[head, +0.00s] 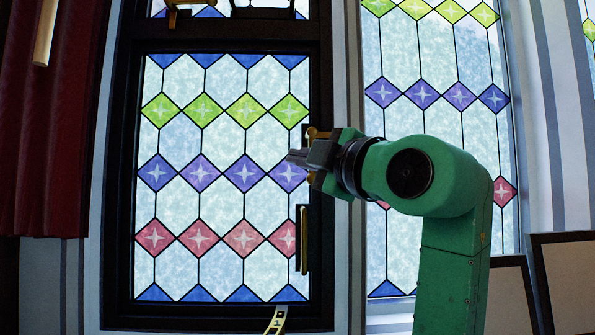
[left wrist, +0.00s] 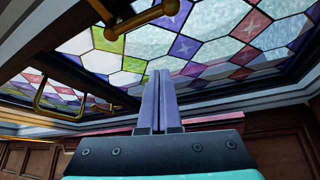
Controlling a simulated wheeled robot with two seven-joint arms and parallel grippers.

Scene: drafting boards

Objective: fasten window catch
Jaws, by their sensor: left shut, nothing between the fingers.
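The window (head: 312,90) has a dark frame around stained glass and looks flush in its surround. A brass catch (head: 318,132) sits on its right stile, mostly hidden behind my gripper. In the left wrist view a brass lever with a rounded end (left wrist: 140,18), apparently this catch, crosses the top. My left gripper (head: 292,157) is shut and empty, in front of the right stile beside the catch. Its fingers (left wrist: 158,76) are together and apart from the lever in the wrist view. My right gripper is not in view.
A brass pull handle (head: 304,240) is lower on the right stile; a brass bar handle (left wrist: 58,108) shows in the wrist view. A brass stay (head: 277,320) is at the bottom. A red curtain (head: 50,130) hangs left, and framed boards (head: 565,275) stand lower right.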

